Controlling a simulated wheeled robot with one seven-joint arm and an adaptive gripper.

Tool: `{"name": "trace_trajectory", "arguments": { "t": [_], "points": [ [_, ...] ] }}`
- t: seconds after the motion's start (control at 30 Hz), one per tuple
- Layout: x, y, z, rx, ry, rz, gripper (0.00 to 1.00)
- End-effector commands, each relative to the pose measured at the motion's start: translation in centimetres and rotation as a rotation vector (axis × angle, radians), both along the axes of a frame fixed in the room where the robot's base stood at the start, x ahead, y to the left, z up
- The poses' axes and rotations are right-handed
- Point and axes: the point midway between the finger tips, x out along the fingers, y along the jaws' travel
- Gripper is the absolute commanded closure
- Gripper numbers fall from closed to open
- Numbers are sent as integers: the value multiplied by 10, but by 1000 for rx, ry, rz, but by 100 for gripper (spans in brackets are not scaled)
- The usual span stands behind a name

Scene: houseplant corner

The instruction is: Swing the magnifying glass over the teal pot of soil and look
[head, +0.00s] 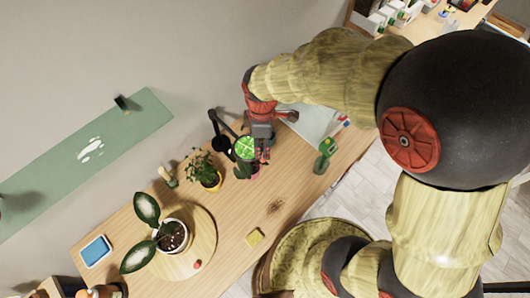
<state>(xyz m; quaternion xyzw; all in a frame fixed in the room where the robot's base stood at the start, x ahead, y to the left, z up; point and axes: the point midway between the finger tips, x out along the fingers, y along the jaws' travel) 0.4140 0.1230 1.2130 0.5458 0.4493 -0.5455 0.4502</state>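The magnifying glass (245,147) is on a black jointed arm (219,126) near the back of the wooden table. Bright green shows in its round lens. My gripper (264,154) points down right beside the lens, on its right. The fingers are small and partly overlapped by the lens, so I cannot tell whether they touch its rim or are open or shut. I cannot make out a teal pot of soil; a small pinkish thing (255,173) shows just below the lens, and my arm and the lens cover part of that area.
A large-leaved plant (172,236) sits on a round board (204,248). The table's middle is mostly clear.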

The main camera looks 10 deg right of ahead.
Motion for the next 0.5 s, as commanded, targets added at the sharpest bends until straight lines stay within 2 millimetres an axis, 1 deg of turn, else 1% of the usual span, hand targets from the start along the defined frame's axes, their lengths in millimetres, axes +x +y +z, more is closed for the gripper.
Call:
{"name": "trace_trajectory", "arguments": {
  "t": [0.3,0.5],
  "points": [
    [-1,-1,-48,-1,4,0,64],
    [0,-1,-67,-1,2,0,64]
  ]
}}
